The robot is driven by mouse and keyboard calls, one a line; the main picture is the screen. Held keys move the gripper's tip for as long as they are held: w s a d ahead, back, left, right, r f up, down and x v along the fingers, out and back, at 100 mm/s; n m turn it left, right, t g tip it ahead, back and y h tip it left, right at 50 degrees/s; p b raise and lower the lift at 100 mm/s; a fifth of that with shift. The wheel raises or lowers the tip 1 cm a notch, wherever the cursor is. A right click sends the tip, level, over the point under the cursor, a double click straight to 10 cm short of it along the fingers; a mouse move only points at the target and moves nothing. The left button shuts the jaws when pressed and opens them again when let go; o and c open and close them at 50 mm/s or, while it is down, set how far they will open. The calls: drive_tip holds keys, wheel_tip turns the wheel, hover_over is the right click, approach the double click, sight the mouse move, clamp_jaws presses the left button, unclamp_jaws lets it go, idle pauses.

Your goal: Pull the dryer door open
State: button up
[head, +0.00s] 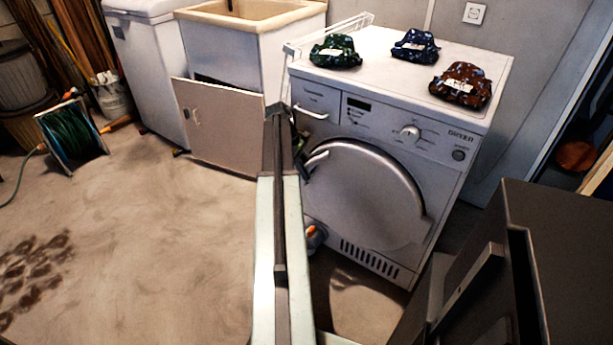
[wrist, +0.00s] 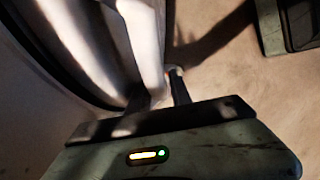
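The white dryer (head: 330,85) stands at the centre right in the head view. Its round grey door (head: 365,195) lies in or close against the front; I cannot tell whether there is a small gap. The pale door handle (head: 317,158) is on the door's left edge. My gripper (head: 304,148) is at this handle, partly hidden by my arm. In the wrist view, the two dark fingers of my gripper (wrist: 160,92) stand on either side of the pale handle (wrist: 146,45), with the right finger against it. The handle's lower end is in shadow.
Several patterned cloth bundles (head: 335,51) lie on the dryer top. A sink cabinet (head: 247,60) with an open panel door (head: 217,125) stands left. A small orange-tipped object (head: 313,235) sits by the dryer's lower left.

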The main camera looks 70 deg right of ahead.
clamp_jaws()
idle(1.4)
